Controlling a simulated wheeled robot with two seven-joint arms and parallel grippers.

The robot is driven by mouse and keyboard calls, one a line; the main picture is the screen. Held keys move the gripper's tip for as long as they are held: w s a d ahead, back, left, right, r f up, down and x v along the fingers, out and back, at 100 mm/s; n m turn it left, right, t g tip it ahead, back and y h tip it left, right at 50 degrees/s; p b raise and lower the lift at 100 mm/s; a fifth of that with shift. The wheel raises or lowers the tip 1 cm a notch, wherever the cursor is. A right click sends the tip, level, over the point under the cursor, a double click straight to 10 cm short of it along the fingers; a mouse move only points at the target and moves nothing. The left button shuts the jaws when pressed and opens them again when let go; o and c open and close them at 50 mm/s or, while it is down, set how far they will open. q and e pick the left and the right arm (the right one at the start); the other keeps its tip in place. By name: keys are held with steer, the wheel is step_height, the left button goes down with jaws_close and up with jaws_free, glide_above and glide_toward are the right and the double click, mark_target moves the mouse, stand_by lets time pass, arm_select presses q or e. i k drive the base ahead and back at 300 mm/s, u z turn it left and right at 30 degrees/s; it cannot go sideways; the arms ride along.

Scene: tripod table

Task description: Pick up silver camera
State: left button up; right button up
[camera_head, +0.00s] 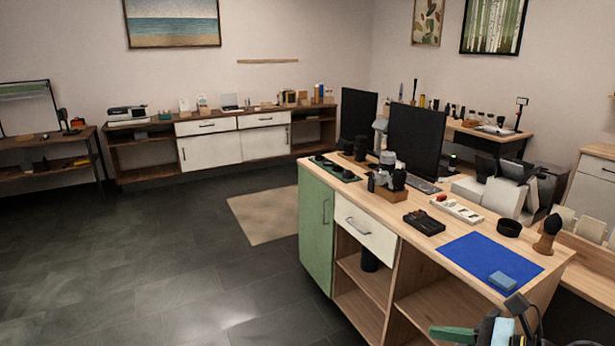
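A small silver-and-black camera (387,160) appears to sit on a wooden block or tray (391,193) on the wood-topped counter (474,232), in front of the dark monitors. Its lower part merges with dark items around it, and its details are too small to make out. Part of what looks like my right gripper (508,318) shows at the bottom right edge, near the counter's front corner and well apart from the camera. Whether it is open or shut cannot be seen. My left gripper is not in view.
A blue mat (488,262) with a light-blue block (502,281) lies at the counter's near end. A black tray (424,222), a white strip (457,208) and a dark ring (508,228) lie between. Monitors (415,145) stand behind the camera. Open floor (180,260) lies left.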

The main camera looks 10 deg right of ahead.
mark_target(379, 179)
steer(key=u, duration=0.35)
steer(key=i, duration=2.3)
steer(key=z, duration=2.5)
steer(key=i, duration=1.3)
steer(key=u, duration=1.3)
